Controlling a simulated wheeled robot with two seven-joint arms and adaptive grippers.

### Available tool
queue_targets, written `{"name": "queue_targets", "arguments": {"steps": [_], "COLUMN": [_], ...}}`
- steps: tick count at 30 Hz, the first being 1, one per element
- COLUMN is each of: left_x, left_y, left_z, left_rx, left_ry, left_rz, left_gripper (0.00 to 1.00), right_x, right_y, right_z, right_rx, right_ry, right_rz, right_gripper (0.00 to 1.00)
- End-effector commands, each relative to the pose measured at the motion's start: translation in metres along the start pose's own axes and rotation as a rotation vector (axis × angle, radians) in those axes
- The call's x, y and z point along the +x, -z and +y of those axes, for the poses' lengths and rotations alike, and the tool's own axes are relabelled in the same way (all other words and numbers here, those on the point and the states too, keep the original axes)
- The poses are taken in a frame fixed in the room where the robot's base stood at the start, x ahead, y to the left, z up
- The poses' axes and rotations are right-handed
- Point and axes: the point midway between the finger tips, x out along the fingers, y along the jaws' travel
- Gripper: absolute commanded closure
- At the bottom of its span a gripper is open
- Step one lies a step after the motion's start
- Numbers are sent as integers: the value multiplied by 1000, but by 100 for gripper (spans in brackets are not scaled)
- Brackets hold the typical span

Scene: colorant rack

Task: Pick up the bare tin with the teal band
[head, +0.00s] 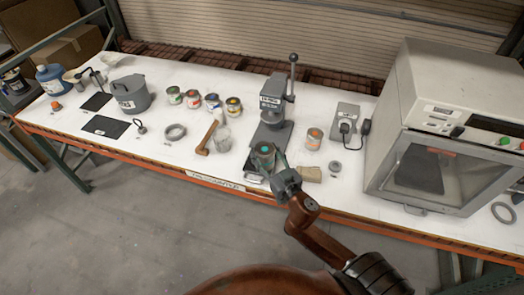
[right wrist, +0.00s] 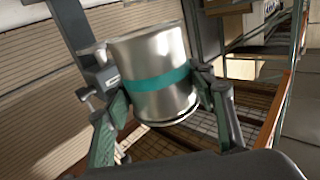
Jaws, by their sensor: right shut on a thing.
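The bare tin with the teal band (right wrist: 158,75) is silver metal and sits between the two fingers of my right gripper (right wrist: 165,100) in the right wrist view. The fingers press on its sides, and the tin looks tilted in that view. In the head view the right gripper (head: 274,168) is over the front edge of the bench, in front of the press, with the tin (head: 264,150) at its fingers. The gripper hides part of the tin there. I cannot tell how far the tin is above the bench. My left gripper is not in view.
A grey press (head: 272,112) stands just behind the tin. A large oven (head: 440,150) fills the bench's right end.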

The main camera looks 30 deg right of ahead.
Motion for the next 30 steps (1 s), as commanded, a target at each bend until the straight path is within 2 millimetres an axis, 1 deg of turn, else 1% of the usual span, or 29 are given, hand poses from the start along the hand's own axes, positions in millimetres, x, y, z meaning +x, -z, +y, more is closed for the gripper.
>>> {"name": "queue_targets", "arguments": {"steps": [6, 12, 18, 26, 30], "left_x": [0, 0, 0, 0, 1], "left_y": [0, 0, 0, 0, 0], "left_z": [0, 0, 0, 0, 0], "left_rx": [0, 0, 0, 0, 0], "left_ry": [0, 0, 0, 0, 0], "left_rz": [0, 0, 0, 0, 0], "left_gripper": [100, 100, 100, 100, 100], "right_x": [-18, -29, -36, -41, -45], "right_y": [9, 14, 18, 20, 15], "right_z": [-6, -10, -12, -14, -17], "right_rx": [2, 2, 0, 0, 1], "right_ry": [0, 1, 0, 0, -3], "right_rz": [1, 1, 1, 1, 2], "right_gripper": [85, 85, 85, 85, 85]}}
